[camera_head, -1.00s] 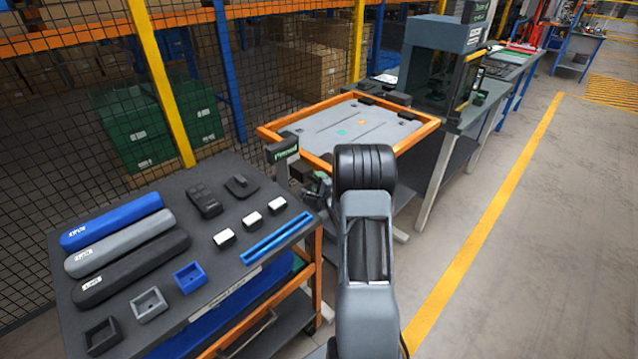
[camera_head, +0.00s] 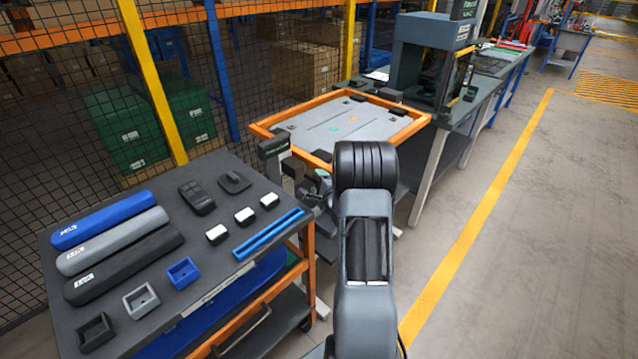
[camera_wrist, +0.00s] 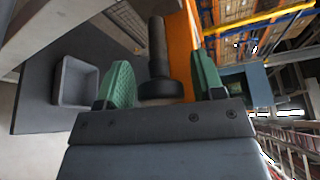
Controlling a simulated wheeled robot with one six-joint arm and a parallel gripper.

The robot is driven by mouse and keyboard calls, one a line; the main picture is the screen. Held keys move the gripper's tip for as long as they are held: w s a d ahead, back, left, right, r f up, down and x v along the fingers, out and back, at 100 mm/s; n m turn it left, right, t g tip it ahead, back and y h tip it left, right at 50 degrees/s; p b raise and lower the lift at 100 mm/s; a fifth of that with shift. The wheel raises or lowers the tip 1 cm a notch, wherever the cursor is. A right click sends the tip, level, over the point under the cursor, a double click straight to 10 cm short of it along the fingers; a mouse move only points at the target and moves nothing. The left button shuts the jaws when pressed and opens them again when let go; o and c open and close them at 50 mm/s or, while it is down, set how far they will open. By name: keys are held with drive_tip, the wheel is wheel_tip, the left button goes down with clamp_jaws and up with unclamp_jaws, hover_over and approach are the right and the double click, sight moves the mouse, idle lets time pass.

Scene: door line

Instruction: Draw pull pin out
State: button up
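My gripper (camera_wrist: 160,62) shows in the wrist view with its two green ribbed fingers spread apart. A black pin-like piece (camera_wrist: 157,48) with a wide round knob stands between the fingers, in front of an orange frame bar. It looks like the pull pin. Gaps show on both sides of it, so the fingers do not appear to grip it. The knob lies close to the gripper's body. In the head view my own arm hides most of the gripper and the pin cannot be made out.
An orange-framed table (camera_head: 272,124) with a grey panel stands beyond my arm. A dark cart top (camera_head: 215,240) at left carries covers, small trays and blocks. A grey tray (camera_wrist: 75,82) shows in the wrist view. The floor at right (camera_head: 540,250) is clear.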

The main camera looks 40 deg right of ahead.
drive_tip(key=shift+a, duration=0.1)
drive_tip(key=b+v, duration=0.1)
drive_tip(key=v, duration=1.2)
drive_tip(key=shift+s, duration=0.35)
drive_tip(key=shift+n, duration=0.3)
